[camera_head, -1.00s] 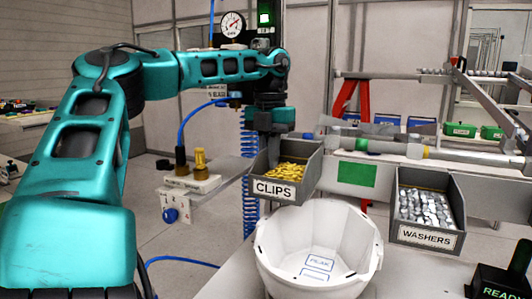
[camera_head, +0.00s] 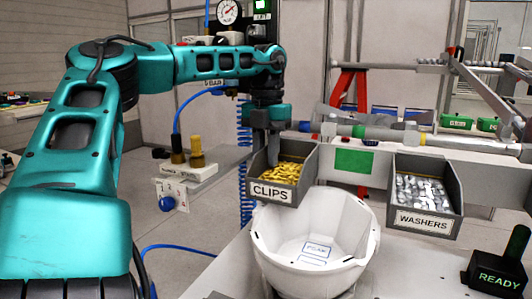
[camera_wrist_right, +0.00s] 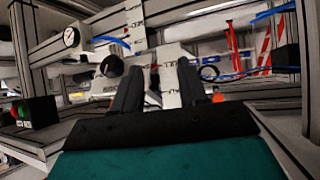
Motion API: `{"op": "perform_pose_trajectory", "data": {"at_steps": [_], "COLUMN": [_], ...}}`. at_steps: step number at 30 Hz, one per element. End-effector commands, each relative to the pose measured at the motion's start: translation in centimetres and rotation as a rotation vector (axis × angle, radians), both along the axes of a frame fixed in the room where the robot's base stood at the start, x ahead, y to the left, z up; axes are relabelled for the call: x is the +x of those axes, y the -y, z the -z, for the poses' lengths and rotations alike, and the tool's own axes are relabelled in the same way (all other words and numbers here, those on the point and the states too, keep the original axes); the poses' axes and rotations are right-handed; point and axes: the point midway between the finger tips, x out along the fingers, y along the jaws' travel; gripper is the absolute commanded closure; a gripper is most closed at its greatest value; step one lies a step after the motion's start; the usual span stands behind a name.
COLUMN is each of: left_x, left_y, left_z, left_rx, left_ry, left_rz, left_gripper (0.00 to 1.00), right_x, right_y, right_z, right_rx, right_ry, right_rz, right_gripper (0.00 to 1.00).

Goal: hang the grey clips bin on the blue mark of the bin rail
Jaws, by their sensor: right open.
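The grey clips bin (camera_head: 293,180), labelled CLIPS and filled with yellow clips, is upright at the left part of the grey bin rail (camera_head: 378,166). My left gripper (camera_head: 271,143) comes down on the bin's back left side and is shut on it; its fingertips are partly hidden by the bin. I cannot tell whether the bin is hooked on the rail. I see no blue mark on the rail; the bin covers that stretch. A green mark (camera_head: 353,161) shows just right of the bin. My right gripper (camera_wrist_right: 160,85) is open and empty in the right wrist view.
A grey washers bin (camera_head: 426,197) hangs farther right on the rail. A fixture with a yellow knob (camera_head: 196,153) is to the left. A black READY box (camera_head: 498,270) stands at front right.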

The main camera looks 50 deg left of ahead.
Motion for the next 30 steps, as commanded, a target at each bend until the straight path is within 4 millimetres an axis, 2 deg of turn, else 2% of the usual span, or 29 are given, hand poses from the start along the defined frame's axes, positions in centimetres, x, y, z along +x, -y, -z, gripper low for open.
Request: {"op": "perform_pose_trajectory", "data": {"at_steps": [1, 4, 14, 17, 24, 30], "left_x": [0.0, 0.0, 0.0, 0.1, 0.3, 0.4], "left_y": [0.0, 0.0, 0.0, -0.1, -0.2, -0.3], "left_z": [0.0, 0.0, -0.5, -1.8, -7.3, -11.0], "left_rx": [0.000, 0.000, 0.002, 0.003, 0.005, 0.004], "left_ry": [0.000, 0.000, -0.001, 0.001, 0.002, 0.000], "left_rz": [0.000, 0.000, -0.001, -0.002, -0.003, -0.002], "left_gripper": [0.71, 0.62, 0.62, 0.62, 0.62, 0.62], "right_x": [0.0, 0.0, 0.0, 0.0, 0.0, 0.0], "right_y": [0.0, 0.0, 0.0, 0.0, 0.0, 0.0], "right_z": [0.0, 0.0, 0.0, -0.1, -0.9, -1.1], "right_rx": [0.000, 0.000, 0.000, 0.000, 0.000, 0.000], "right_ry": [0.000, 0.000, 0.000, 0.000, -0.001, 0.000], "right_rz": [0.000, 0.000, 0.000, 0.000, 0.000, 0.000], "right_gripper": [0.57, 0.57, 0.57, 0.57, 0.57, 0.57]}}
